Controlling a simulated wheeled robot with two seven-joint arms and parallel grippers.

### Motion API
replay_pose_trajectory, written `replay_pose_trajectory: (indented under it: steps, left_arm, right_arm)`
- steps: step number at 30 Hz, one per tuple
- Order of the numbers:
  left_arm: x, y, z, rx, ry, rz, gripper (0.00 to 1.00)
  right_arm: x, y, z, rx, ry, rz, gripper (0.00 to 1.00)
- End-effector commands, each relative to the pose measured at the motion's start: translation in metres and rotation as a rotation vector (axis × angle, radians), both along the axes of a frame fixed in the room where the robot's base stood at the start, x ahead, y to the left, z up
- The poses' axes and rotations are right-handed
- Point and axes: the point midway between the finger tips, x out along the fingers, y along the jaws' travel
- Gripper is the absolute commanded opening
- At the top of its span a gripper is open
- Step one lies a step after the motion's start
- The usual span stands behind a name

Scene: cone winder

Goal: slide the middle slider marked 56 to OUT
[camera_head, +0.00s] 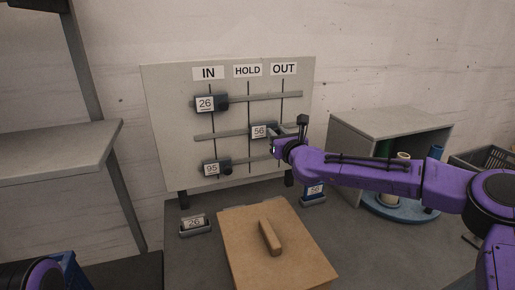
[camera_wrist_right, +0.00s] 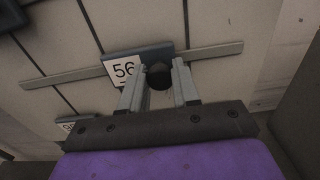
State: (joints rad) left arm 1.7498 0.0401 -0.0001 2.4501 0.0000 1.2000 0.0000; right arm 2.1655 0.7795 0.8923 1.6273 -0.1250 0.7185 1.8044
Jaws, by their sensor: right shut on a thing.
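The middle slider marked 56 (camera_head: 259,131) sits on the middle rail of the upright board (camera_head: 168,95), between the HOLD line and the OUT line. It also shows in the right wrist view (camera_wrist_right: 124,69), with its dark round knob (camera_wrist_right: 160,76) beside the label. My right gripper (camera_head: 276,145) is at this slider; in the right wrist view its two fingers (camera_wrist_right: 159,92) are on either side of the knob, shut on it. The OUT sign (camera_head: 284,69) is at the board's upper right, HOLD (camera_head: 247,71) in the middle. My left gripper is not in view.
Slider 26 (camera_head: 205,104) above and slider 95 (camera_head: 210,168) below are both at IN. A brown board with a handle (camera_head: 235,240) lies on the table before the panel. A grey open box (camera_head: 390,122) stands right, behind my right arm.

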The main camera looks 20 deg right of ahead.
Motion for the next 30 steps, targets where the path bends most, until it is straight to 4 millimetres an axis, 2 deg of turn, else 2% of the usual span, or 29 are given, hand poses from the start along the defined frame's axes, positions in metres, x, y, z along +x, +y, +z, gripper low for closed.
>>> replay_pose_trajectory:
  steps: [1,3,9,15,24,25,27,30]
  left_arm:
    - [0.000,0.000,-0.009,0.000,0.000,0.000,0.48]
    - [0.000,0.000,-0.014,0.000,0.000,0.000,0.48]
    - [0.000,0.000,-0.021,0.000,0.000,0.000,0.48]
    - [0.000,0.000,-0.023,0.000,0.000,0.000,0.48]
    - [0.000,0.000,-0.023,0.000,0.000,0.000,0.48]
    - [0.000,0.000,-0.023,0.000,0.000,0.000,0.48]
    - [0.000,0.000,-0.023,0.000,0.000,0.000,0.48]
    - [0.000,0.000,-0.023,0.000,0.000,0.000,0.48]
  right_arm:
    - [0.001,-0.014,-0.004,0.003,-0.003,-0.005,0.00]
    - [0.002,-0.029,-0.003,0.002,-0.003,-0.005,0.00]
    - [0.004,-0.058,-0.001,0.000,-0.002,-0.005,0.00]
    - [0.005,-0.068,0.000,0.000,0.000,-0.004,0.00]
    - [0.005,-0.070,0.002,0.000,-0.002,-0.008,0.00]
    - [0.005,-0.071,0.002,0.000,-0.002,-0.008,0.34]
    - [0.005,-0.070,0.002,0.000,-0.002,-0.008,0.56]
    - [0.005,-0.069,0.001,0.000,-0.001,-0.006,0.56]
